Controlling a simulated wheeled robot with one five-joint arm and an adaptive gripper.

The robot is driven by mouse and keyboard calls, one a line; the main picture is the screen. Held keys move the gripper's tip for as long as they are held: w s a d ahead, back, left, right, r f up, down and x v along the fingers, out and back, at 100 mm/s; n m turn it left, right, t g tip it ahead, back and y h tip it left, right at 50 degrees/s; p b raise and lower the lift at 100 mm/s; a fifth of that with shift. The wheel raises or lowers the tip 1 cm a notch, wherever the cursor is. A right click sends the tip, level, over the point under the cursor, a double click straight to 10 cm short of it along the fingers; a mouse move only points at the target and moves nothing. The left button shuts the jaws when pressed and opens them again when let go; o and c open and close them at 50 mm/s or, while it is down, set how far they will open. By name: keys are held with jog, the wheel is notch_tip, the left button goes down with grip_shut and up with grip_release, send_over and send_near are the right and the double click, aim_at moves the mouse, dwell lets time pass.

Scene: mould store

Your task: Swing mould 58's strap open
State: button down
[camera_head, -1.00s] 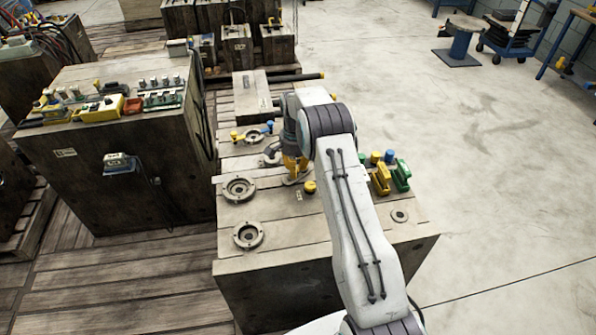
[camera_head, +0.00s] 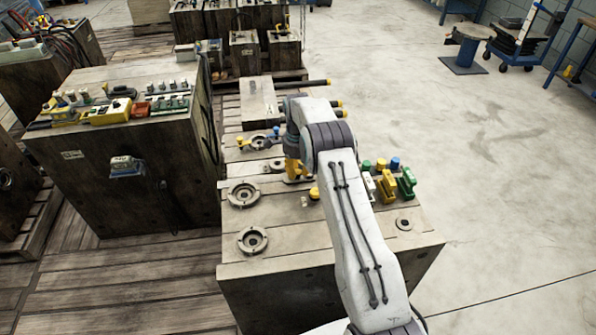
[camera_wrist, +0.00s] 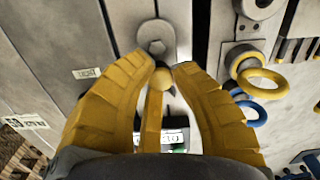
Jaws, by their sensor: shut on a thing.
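My gripper (camera_wrist: 165,78) has yellow fingers that curve in from both sides in the wrist view. It is shut on a slim yellow piece with a rounded end (camera_wrist: 161,72), which seems to be the strap's handle. A grey strap-like plate with a hex bolt (camera_wrist: 157,40) lies just beyond the fingertips, across a dark seam between pale metal faces. In the head view my gripper (camera_head: 295,172) is low over the wooden-looking mould block (camera_head: 300,228), partly hidden by my arm. A label on the mould (camera_wrist: 87,73) is too small to read.
A yellow ring (camera_wrist: 263,78) and a blue ring (camera_wrist: 252,112) stick out right of my fingers. Green and yellow fittings (camera_head: 405,184) stand on the block, right of my arm. A larger block (camera_head: 120,175) stands at left. Clear floor (camera_head: 490,190) lies to the right.

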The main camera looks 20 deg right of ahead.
aim_at(297, 171)
jog(key=shift+f, duration=0.1)
dwell(0.3)
jog(key=c, duration=1.1)
grip_release()
jog(key=shift+o, duration=0.2)
notch_tip(297, 171, up, 12)
